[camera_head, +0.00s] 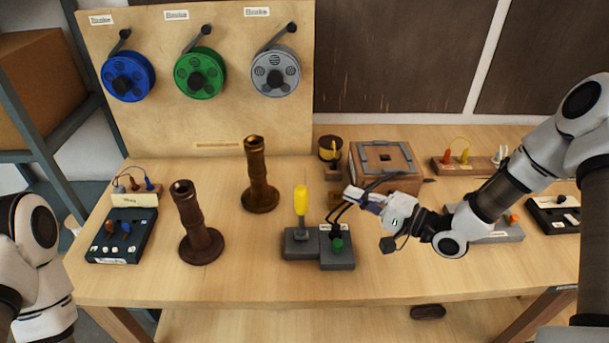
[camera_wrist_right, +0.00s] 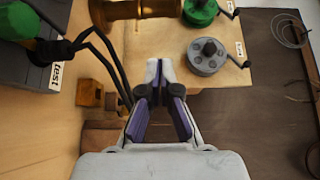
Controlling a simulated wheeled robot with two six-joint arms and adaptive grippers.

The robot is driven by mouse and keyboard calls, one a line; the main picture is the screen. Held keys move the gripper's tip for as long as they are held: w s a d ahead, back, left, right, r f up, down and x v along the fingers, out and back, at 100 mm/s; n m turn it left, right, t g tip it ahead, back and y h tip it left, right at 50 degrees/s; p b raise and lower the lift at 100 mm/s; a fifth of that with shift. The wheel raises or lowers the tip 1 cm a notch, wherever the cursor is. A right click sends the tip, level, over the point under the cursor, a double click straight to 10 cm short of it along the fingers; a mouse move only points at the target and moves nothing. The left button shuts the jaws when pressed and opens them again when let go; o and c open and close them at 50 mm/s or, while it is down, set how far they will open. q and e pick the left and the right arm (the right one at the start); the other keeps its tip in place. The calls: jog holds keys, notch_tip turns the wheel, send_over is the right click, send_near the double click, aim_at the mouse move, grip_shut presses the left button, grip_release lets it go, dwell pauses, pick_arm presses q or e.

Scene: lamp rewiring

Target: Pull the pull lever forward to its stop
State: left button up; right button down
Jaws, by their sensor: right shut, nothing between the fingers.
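A lever with a yellow handle (camera_head: 301,200) stands upright on a dark grey base (camera_head: 299,243) near the middle of the table. Beside it on the right is a second grey box (camera_head: 338,258) with a green knob (camera_head: 338,244) and thin black curved arms; in the right wrist view the box (camera_wrist_right: 64,76) carries a "Test" label. No label reading "pull lever" is legible. My right gripper (camera_head: 352,198) is shut and empty, in the air just right of the yellow handle and apart from it. Its closed fingertips (camera_wrist_right: 157,72) show in the right wrist view. My left gripper is out of view.
Two brown turned lamp columns (camera_head: 196,222) (camera_head: 259,175) stand left of the lever. A wooden box (camera_head: 382,161) stands behind my right gripper. Several spools hang on the back board (camera_head: 200,128). The table's front strip (camera_head: 220,287) is clear.

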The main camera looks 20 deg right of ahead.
aim_at(301, 216)
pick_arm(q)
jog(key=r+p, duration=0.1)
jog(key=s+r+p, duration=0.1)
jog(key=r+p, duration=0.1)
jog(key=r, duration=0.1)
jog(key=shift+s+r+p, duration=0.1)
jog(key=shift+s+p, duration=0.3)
pick_arm(e)
jog(key=w+a, duration=0.2)
jog(key=a, duration=0.6)
jog(key=shift+w+a+r, duration=0.2)
jog(key=shift+a+r, duration=0.15)
jog(key=shift+r, duration=0.05)
jog(key=shift+w, duration=0.1)
